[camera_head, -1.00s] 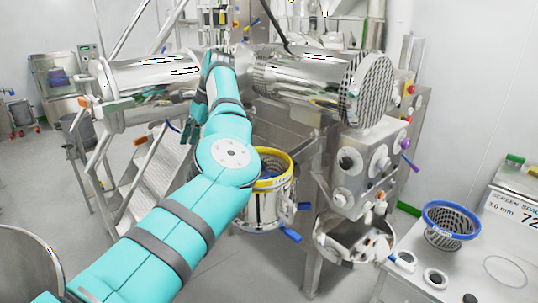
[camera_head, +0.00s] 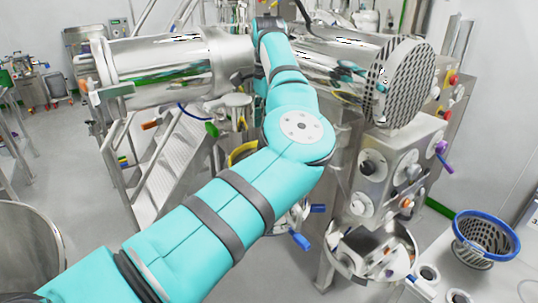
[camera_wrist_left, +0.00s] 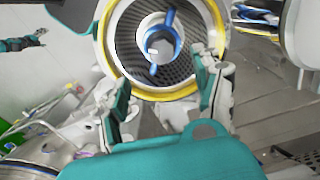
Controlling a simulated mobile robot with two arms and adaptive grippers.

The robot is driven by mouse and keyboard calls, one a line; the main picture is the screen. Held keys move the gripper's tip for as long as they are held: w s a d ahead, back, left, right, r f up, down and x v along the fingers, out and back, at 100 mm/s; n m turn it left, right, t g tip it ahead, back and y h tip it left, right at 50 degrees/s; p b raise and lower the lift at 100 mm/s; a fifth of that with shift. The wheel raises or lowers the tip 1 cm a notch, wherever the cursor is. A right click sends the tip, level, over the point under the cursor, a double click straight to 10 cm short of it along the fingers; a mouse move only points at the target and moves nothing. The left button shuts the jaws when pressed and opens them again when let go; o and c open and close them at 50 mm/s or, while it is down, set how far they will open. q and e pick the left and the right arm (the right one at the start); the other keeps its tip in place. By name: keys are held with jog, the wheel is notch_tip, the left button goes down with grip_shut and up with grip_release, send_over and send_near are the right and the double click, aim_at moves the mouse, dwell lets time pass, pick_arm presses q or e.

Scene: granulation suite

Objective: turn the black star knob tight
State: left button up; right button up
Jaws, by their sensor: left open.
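I cannot make out a black star knob for certain. Dark round knobs (camera_head: 367,167) sit on the steel control box at the right of the machine in the head view. My left arm reaches up to the steel cylinders, and its fingers cannot be made out there. In the left wrist view my left gripper (camera_wrist_left: 160,98) is open and empty, fingers apart. Beyond and between them is a round opening with a yellow ring (camera_wrist_left: 160,96), a perforated inside and a blue bladed part (camera_wrist_left: 163,42) at its centre. My right gripper is not in view.
A large perforated steel drum end (camera_head: 403,84) stands right of my left arm. The yellow-rimmed vessel (camera_head: 238,153) is partly behind the arm. A blue-rimmed basket (camera_head: 485,236) stands on a bench at right. Steel steps (camera_head: 172,160) are at left.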

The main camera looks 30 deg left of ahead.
pick_arm(q)
jog(key=f+p, duration=0.2)
jog(key=f, duration=0.5)
jog(key=shift+w, duration=0.2)
jog(key=shift+f+p, duration=0.4)
jog(key=shift+f, duration=0.9)
jog(key=c, duration=1.2)
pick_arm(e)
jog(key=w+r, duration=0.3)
